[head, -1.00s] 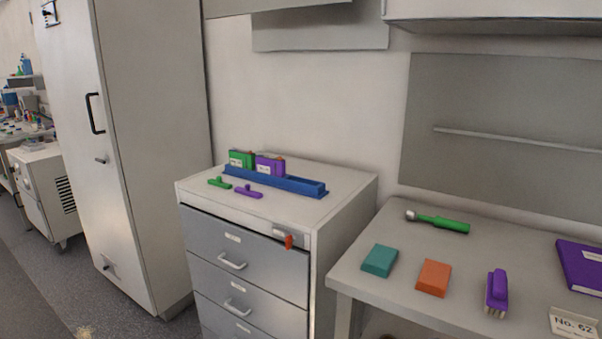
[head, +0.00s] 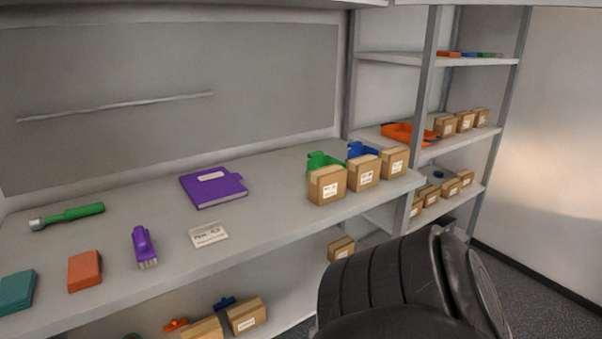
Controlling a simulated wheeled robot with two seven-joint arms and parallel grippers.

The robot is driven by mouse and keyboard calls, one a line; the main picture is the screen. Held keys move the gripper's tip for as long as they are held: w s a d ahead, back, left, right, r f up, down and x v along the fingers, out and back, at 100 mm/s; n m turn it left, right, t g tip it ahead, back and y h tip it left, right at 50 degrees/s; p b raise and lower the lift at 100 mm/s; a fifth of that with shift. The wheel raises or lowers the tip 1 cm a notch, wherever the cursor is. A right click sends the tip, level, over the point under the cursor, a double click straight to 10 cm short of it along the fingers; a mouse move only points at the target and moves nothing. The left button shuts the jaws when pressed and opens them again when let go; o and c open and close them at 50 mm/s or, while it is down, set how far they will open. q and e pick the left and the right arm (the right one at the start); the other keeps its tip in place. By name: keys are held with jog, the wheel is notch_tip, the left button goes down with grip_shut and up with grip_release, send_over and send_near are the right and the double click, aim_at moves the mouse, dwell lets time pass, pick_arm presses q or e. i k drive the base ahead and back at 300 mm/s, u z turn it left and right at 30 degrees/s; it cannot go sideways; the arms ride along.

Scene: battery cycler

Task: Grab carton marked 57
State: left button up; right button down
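Several brown cartons with white labels are in the head view, and their numbers are too small to read. Three stand on the right end of the bench: a left carton (head: 327,186), a middle carton (head: 363,172) and a right carton (head: 394,162). More stand on the shelf rack, such as an upper-row carton (head: 446,127) and a lower-row carton (head: 449,188). Others sit below the bench, such as one carton (head: 246,316). I cannot tell which is marked 57. Neither gripper is in view; a dark part of my own body fills the lower right.
The bench (head: 262,229) holds a purple binder (head: 212,187), a purple brush (head: 142,246), a No. 62 card (head: 208,235), a green-handled tool (head: 72,214), and orange and teal blocks. An orange tray (head: 405,134) lies on the rack. Floor shows at the right.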

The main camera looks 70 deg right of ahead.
aim_at(327, 183)
jog(key=z, duration=2)
jog(key=i, duration=0.05)
jog(key=z, duration=0.7)
